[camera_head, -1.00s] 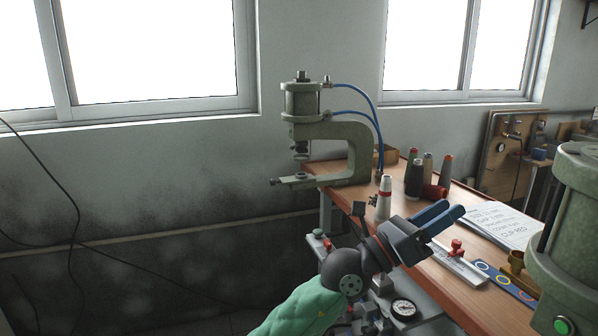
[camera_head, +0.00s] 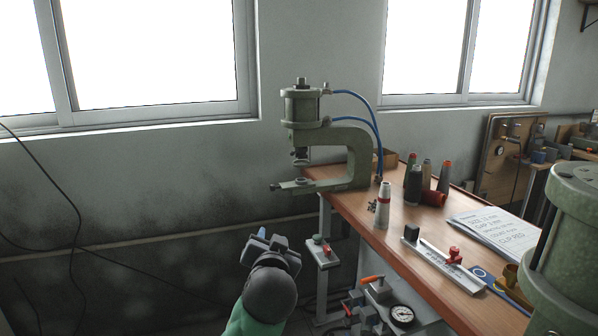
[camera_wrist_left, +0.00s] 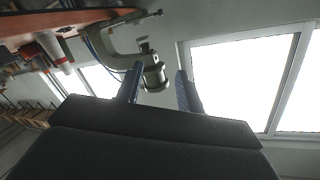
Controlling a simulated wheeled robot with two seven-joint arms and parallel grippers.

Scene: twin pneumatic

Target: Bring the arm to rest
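My left gripper (camera_head: 266,239) is in the lower middle of the head view, in free air left of the workbench (camera_head: 385,231). It points away from the camera and touches nothing there. In the left wrist view its two fingers (camera_wrist_left: 159,76) stand apart with nothing between them; the press seen through the gap is in the background. My left arm comes up from the bottom edge in a green sleeve. My right gripper is not in view.
A green C-frame press (camera_head: 352,150) stands at the bench's far end. Thread cones (camera_head: 413,185), a paper sheet (camera_head: 490,231) and a ruler-like fixture (camera_head: 440,262) lie on the bench. A pressure gauge (camera_head: 402,314) sits below the front edge. Left of my gripper is clear.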

